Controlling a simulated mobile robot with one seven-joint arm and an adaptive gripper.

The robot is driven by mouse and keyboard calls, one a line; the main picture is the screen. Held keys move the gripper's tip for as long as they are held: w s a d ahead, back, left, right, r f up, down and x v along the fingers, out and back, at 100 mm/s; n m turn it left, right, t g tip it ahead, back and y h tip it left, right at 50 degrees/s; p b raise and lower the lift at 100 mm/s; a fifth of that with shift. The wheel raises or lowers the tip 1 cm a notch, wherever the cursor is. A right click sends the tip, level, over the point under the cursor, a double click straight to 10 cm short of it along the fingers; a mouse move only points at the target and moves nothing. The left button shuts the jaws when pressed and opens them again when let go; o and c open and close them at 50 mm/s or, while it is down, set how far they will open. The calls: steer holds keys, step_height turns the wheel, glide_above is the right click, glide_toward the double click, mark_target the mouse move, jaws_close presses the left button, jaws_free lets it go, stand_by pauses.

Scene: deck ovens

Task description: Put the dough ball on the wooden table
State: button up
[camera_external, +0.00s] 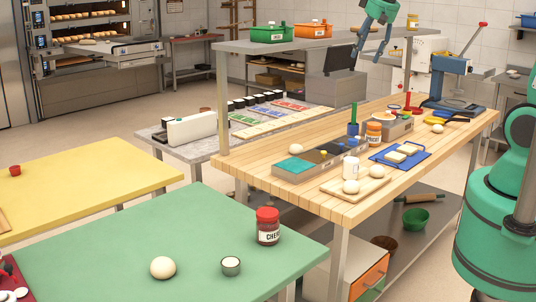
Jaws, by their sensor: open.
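A pale dough ball (162,267) lies on the green table at the front left. The wooden table (243,167) stands in the middle, with a plank top and a raised grey shelf over its far side. My gripper (367,60) hangs high at the top of the picture, above the wooden table and near the shelf. It is open and empty, far from the ball on the green table.
A cherry jar (268,226) and a small metal cup (231,266) stand on the green table (110,240). The shelf (320,42) holds green and orange bins.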

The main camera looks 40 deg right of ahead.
steer(key=s+a+r+n+t, duration=0.1)
steer(key=s+a+r+n, duration=0.1)
steer(key=s, duration=2.4)
steer(key=shift+a+y, duration=0.2)
steer(key=shift+y, duration=0.1)
step_height(320, 180, down, 7)
steer(key=b, duration=0.6)
steer(key=shift+r+b, duration=0.15)
steer(key=shift+b, duration=0.2)
